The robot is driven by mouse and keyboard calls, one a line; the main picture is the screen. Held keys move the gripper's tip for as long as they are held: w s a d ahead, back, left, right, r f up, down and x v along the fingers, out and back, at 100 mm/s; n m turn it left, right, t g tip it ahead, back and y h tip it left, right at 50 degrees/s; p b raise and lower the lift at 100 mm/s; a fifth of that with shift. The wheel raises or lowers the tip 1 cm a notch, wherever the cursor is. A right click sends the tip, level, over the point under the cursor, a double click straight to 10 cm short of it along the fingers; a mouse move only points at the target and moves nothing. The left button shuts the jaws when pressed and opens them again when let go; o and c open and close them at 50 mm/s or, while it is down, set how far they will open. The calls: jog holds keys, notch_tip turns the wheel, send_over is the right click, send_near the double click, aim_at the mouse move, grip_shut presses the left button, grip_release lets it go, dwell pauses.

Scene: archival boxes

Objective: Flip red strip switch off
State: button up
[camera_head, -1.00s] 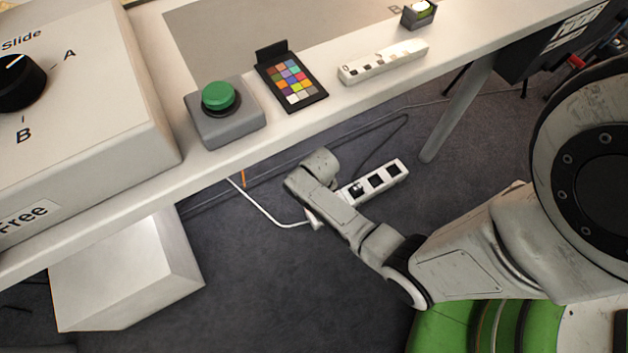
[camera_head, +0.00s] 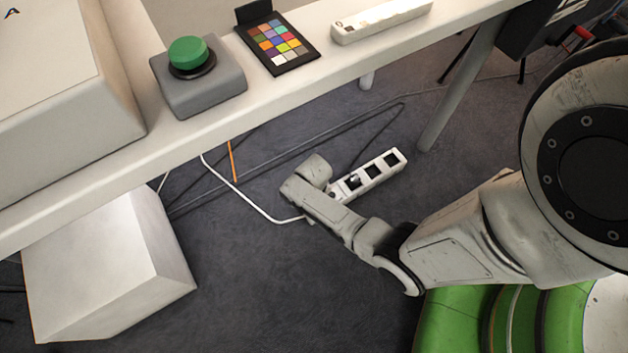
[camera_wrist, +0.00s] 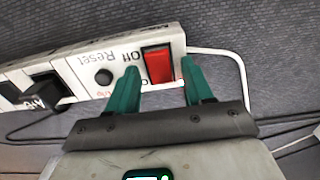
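The white power strip (camera_head: 376,172) lies on the dark carpet under the table's front edge, partly covered by my arm in the head view. In the wrist view the strip (camera_wrist: 78,68) shows a red rocker switch (camera_wrist: 158,66) near its right end, with a round black reset button (camera_wrist: 104,76) and the words "Off" and "Reset" to its left. My gripper (camera_wrist: 163,78) has two green fingers. They are apart and empty, with the tips by the lower edge of the strip, one on each side of the switch's lower part. I cannot tell whether they touch it.
A black plug (camera_wrist: 46,88) sits in a socket of the strip. A white cable (camera_head: 248,203) leaves the strip's end. The white table (camera_head: 196,131) stands above, with a green button (camera_head: 188,53) on it. A white box (camera_head: 110,262) stands on the floor at left.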

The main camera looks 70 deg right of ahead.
grip_shut()
dwell(1.4)
jog(key=shift+o, duration=0.5)
grip_release()
notch_tip(320, 180, up, 11)
jog(key=p, duration=0.6)
jog(key=shift+p, duration=0.4)
jog(key=shift+f, duration=0.1)
